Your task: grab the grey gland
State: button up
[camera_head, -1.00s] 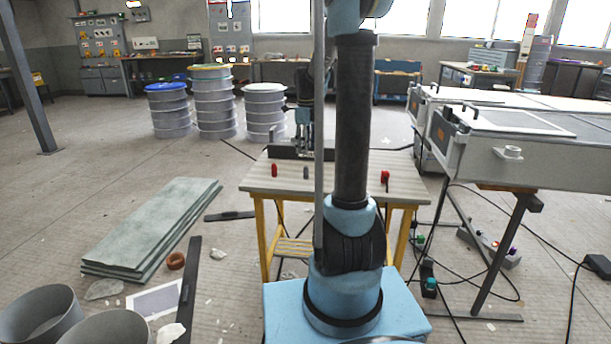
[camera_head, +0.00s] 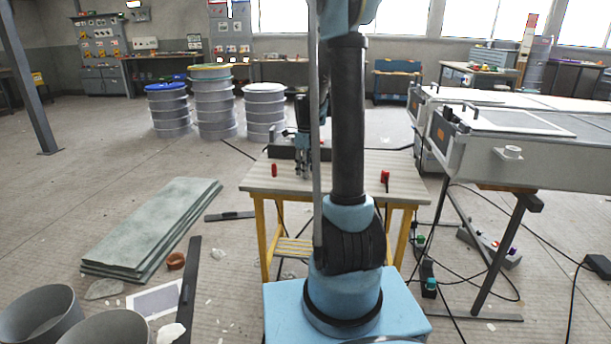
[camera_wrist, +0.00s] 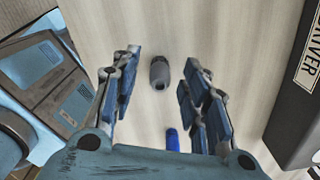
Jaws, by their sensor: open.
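The grey gland (camera_wrist: 160,73) is a small dark-grey cylinder on the pale wooden tabletop (camera_wrist: 215,25) in the wrist view. It appears between the two fingers of my gripper (camera_wrist: 160,62), nearer the fingertips than the palm. The fingers are spread wide, and clear tabletop shows on both sides of the gland. In the head view my gripper (camera_head: 303,174) points down over the left part of the wooden table (camera_head: 258,184). The gland cannot be made out there, behind or among the fingers.
A blue part (camera_wrist: 172,140) lies near the palm in the wrist view. A black box (camera_wrist: 300,100) lettered "DRIVER" is at right. Red parts stand on the table, left (camera_head: 274,170) and right (camera_head: 384,177). A white-grey machine (camera_head: 490,150) stands right of the table.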

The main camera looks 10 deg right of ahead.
jog(key=c, duration=0.9)
